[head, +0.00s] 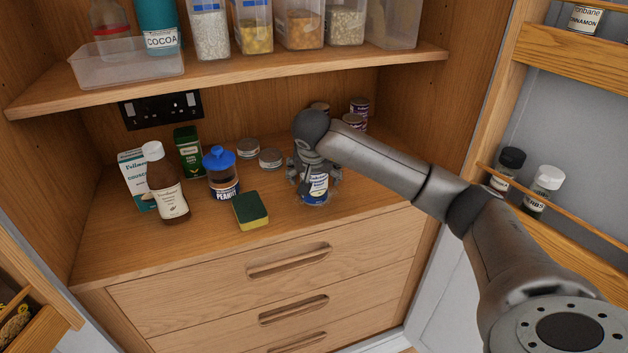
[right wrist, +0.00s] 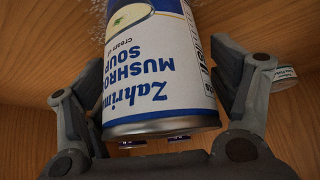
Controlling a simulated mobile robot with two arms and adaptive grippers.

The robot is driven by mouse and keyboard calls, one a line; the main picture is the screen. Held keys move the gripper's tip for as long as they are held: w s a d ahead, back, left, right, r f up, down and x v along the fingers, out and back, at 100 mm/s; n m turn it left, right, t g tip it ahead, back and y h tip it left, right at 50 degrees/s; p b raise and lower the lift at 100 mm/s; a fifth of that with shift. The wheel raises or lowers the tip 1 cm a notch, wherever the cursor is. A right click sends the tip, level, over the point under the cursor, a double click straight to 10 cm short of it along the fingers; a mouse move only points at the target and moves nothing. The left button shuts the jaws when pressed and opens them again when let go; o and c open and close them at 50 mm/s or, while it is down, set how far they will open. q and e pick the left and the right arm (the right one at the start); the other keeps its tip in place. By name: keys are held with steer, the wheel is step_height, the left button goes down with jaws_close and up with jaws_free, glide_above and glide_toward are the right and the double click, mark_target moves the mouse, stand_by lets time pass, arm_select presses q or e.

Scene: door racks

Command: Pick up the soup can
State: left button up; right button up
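The soup can (head: 315,188) is a white and blue can standing upright on the cupboard's lower wooden surface, right of the sponge. My right gripper (head: 316,178) is over it from above, with a finger on either side. In the right wrist view the can (right wrist: 160,70) fills the space between the fingers (right wrist: 163,85), its label reading mushroom soup upside down. The fingers look spread around it, with narrow gaps beside the can; contact is hard to judge. My left gripper is not in view.
A sponge (head: 251,210), peanut jar (head: 222,175), brown bottle (head: 166,185), and green box (head: 189,153) stand left of the can. Two low tins (head: 270,158) and several small cans (head: 359,107) are behind. A shelf (head: 240,72) overhangs; a door rack (head: 560,235) is on the right.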

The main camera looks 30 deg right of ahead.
steer(key=c, duration=1.1)
steer(key=shift+o, duration=0.2)
steer(key=shift+r, duration=0.2)
